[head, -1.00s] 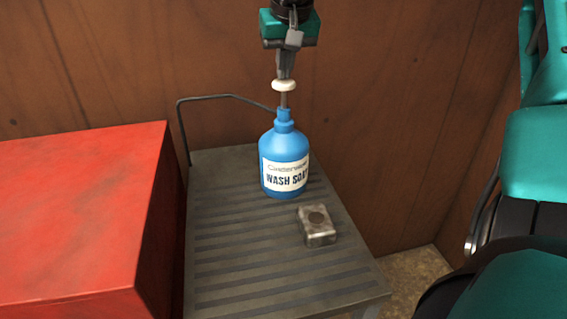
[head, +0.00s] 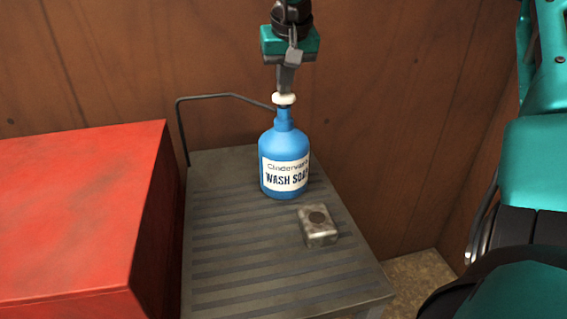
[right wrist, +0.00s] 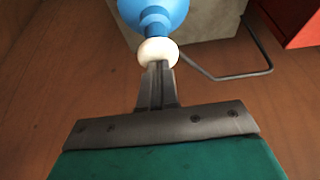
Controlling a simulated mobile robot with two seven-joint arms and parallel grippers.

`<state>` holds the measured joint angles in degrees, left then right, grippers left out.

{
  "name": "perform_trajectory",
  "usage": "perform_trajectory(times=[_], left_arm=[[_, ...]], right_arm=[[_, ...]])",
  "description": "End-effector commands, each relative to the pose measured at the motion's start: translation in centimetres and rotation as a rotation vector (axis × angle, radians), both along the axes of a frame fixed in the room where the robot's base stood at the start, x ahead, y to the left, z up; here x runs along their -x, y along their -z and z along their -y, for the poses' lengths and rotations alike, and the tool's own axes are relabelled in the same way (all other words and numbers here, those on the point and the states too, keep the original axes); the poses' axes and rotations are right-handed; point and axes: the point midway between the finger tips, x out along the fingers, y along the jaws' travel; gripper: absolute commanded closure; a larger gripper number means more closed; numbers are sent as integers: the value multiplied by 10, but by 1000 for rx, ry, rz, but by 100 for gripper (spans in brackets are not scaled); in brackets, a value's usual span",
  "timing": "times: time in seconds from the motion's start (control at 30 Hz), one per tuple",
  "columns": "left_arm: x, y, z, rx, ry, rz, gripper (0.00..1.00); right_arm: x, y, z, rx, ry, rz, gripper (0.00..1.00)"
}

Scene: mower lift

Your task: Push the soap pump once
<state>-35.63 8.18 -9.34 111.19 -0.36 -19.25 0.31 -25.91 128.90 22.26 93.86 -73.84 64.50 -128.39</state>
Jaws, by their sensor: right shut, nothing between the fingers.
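A blue soap bottle (head: 284,158) with a white "WASH SOAP" label stands upright on a dark slatted stand. Its white pump head (head: 284,99) sits low, close above the blue neck, with little stem showing. My right gripper (head: 286,88) is shut and empty, pointing down from above, its fingertips on the top of the pump head. In the right wrist view the shut fingertips (right wrist: 156,66) meet the white pump head (right wrist: 158,52), with the blue bottle (right wrist: 153,12) beyond. My left gripper is not in view.
The slatted stand (head: 240,262) has a dark rail (head: 215,97) at its back left. A small grey block (head: 318,226) with a dark round spot lies in front of the bottle. A red box (head: 75,215) stands left. A wooden wall (head: 400,120) is behind.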

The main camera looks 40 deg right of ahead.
Motion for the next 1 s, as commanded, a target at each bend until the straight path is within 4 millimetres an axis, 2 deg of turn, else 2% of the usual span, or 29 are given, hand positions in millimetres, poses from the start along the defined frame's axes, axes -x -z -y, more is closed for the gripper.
perform_trajectory(times=[0.27,1.0], left_arm=[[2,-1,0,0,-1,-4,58],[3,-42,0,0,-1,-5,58]], right_arm=[[1,-1,0,0,1,-4,100],[0,-46,0,0,0,-2,100]])
